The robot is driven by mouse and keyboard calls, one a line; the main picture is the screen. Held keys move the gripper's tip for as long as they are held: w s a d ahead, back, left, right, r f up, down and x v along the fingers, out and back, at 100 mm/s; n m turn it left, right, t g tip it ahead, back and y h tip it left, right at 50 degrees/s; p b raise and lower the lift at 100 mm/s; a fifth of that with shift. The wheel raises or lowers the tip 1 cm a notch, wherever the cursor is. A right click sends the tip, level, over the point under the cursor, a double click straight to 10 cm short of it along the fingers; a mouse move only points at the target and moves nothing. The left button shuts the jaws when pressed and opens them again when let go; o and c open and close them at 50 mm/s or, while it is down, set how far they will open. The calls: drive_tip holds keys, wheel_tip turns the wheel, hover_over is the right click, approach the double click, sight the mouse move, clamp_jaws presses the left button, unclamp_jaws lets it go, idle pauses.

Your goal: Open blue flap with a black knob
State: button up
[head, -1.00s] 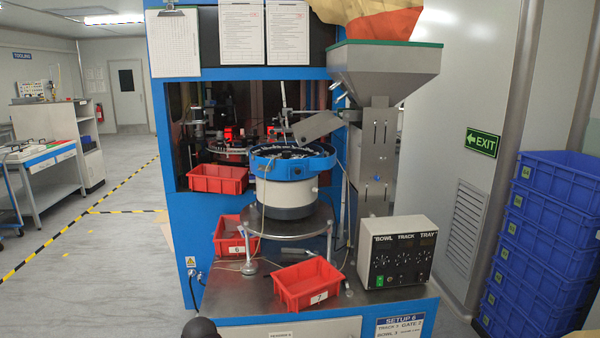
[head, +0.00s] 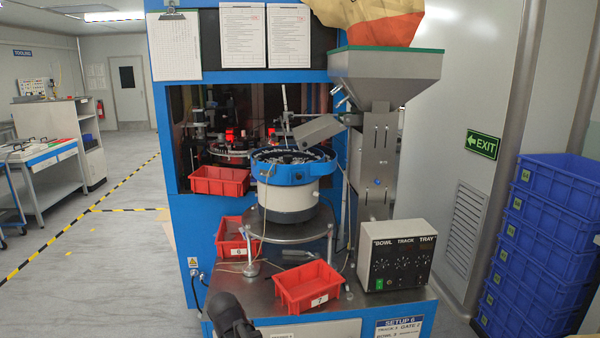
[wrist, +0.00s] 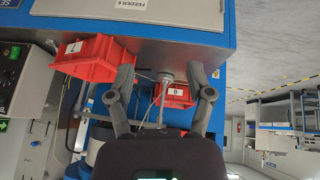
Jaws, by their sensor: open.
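A blue-rimmed round feeder bowl (head: 292,170) stands on a metal stand in the head view. I cannot make out for certain a separate blue flap or a black knob in either view. My gripper (head: 230,315) shows as a dark shape at the bottom of the head view, in front of the machine's lower left. In the wrist view, which appears upside down, my gripper (wrist: 162,75) has its fingers spread, open and empty. Between and beyond the fingers are the stand's metal leg and a red tray. The fingers are apart from the bowl.
Red trays marked 7 (head: 308,287) and 6 (head: 237,240) sit on the metal deck, with another red tray (head: 219,181) behind. A hopper (head: 385,78) and control box (head: 397,255) stand right. Blue crates (head: 545,240) are stacked far right. Floor at left is clear.

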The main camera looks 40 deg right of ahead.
drive_tip(key=w+d+r+m+t+h+p, duration=0.2)
drive_tip(key=w+d+r+m, duration=0.15)
drive_tip(key=d+r, duration=0.45)
drive_tip(key=n+t+p, duration=0.2)
drive_tip(key=t+p, duration=0.9)
drive_tip(key=p, duration=0.1)
approach(299, 178)
drive_tip(key=v, duration=0.3)
drive_tip(key=shift+s+a+r+m, duration=0.1)
drive_tip(key=shift+r+m, duration=0.1)
drive_tip(key=shift+m, duration=0.05)
drive_tip(key=x, duration=1.3)
drive_tip(key=shift+w+d+f, duration=0.2)
drive_tip(key=shift+w, duration=0.15)
clamp_jaws()
